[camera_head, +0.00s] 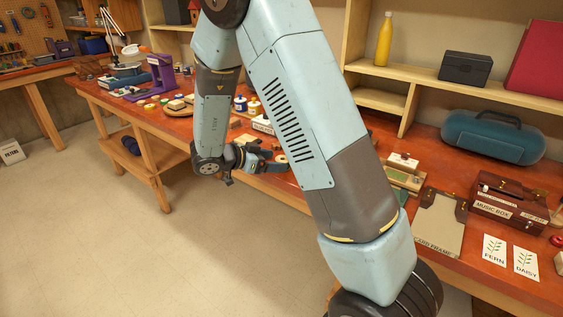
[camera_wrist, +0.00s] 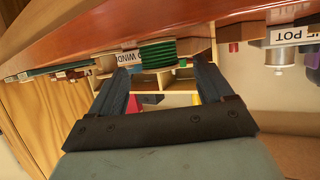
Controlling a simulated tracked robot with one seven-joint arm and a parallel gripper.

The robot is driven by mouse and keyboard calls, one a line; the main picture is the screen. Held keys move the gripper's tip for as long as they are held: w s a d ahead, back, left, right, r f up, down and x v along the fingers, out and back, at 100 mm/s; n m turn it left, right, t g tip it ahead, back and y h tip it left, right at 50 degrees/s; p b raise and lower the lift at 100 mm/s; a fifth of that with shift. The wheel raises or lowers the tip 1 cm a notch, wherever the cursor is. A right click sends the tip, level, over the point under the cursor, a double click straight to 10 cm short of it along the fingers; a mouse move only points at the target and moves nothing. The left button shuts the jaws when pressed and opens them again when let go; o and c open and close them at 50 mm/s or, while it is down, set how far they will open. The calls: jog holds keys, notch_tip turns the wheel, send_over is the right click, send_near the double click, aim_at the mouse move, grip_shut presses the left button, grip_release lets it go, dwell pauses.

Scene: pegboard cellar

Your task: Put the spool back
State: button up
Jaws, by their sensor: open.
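A spool wound with green thread (camera_wrist: 158,52) shows in the wrist view, just beyond and between my fingertips. It has pale flanges, and a gap to the fingers seems to remain. My gripper (camera_wrist: 162,72) is open with nothing held. In the head view my gripper (camera_head: 268,161) is at the front edge of the red-brown workbench (camera_head: 225,120). A pale round top (camera_head: 281,158) shows by the fingers there, partly hidden; I cannot tell whether it is the same spool. A white label starting "WIND" (camera_wrist: 128,58) is beside the green spool.
A pot with a label ending "POT" (camera_wrist: 285,55) stands to the right in the wrist view. In the head view, a clipboard-like card frame (camera_head: 437,225), a music box (camera_head: 505,205) and a blue case (camera_head: 490,138) lie to the right. The floor (camera_head: 150,250) in front is clear.

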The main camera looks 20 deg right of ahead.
jog(key=v, duration=0.7)
jog(key=w+r+n+t+y, duration=0.3)
jog(key=r+t+y, duration=0.25)
jog(key=r, duration=0.35)
jog(key=w+r+n+t+y, duration=0.4)
jog(key=r+y, duration=0.2)
jog(key=r, duration=0.4)
jog(key=s+r+n+y, duration=0.4)
jog(key=s+y, duration=0.1)
jog(key=s, duration=0.4)
jog(key=s+d+f+n+g+h, duration=0.1)
jog(key=s+d, duration=0.4)
jog(key=s, duration=0.7)
jog(key=s+d+f+n+g+h, duration=0.2)
jog(key=s+d+g, duration=0.3)
jog(key=s, duration=0.7)
jog(key=shift+d+f+n+g, duration=0.3)
jog(key=shift+n+g, duration=0.15)
jog(key=shift+n, duration=0.25)
